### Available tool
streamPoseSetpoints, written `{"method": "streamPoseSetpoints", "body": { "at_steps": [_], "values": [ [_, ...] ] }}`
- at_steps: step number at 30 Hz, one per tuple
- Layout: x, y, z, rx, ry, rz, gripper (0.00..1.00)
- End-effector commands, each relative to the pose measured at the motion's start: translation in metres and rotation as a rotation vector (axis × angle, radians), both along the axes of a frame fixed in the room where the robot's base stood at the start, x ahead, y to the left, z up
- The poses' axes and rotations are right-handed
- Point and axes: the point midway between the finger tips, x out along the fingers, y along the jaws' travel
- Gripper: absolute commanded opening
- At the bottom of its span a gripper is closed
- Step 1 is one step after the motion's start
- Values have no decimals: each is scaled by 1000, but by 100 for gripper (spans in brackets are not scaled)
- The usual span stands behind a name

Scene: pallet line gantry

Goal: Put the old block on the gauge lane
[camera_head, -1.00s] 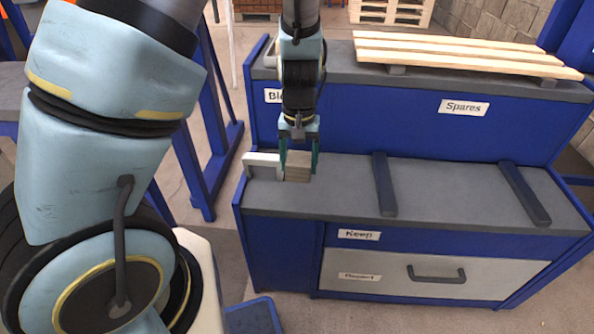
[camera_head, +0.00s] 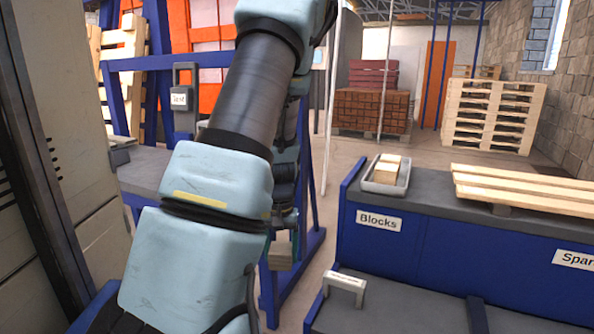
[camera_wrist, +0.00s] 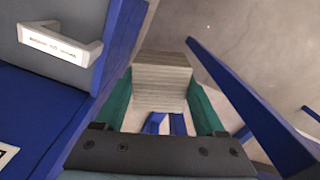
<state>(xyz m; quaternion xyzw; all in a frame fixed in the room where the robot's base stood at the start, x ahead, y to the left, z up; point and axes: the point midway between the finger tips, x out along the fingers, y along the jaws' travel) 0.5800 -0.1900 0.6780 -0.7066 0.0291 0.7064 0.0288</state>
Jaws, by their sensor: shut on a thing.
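The old block (camera_head: 281,256), weathered grey-brown wood, shows low in the middle of the head view, partly hidden behind my arm. It fills the space between the green fingers in the wrist view (camera_wrist: 162,80). My gripper (camera_wrist: 160,108) is shut on it and holds it in the air, above the floor, left of the blue bench. In the head view my arm hides most of the gripper. I see nothing marked as the gauge lane; a grey-topped blue table (camera_head: 145,170) stands at left, partly hidden by my arm.
A pale bracket (camera_head: 345,286) with an unreadable label stands on the lower bench top. A grey tray (camera_head: 370,184) of lighter blocks sits above the "Blocks" label. Blue frame posts (camera_head: 318,205) stand near the held block. A tall cabinet (camera_head: 62,130) stands at far left.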

Motion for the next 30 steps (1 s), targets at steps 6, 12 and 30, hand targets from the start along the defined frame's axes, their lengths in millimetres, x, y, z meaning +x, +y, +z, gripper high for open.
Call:
{"method": "streamPoseSetpoints", "body": {
  "at_steps": [6,12,30],
  "values": [
    [8,53,0,0,0,74,15],
    [6,62,11,4,3,82,15],
    [-13,62,43,3,4,82,15]
  ]
}}
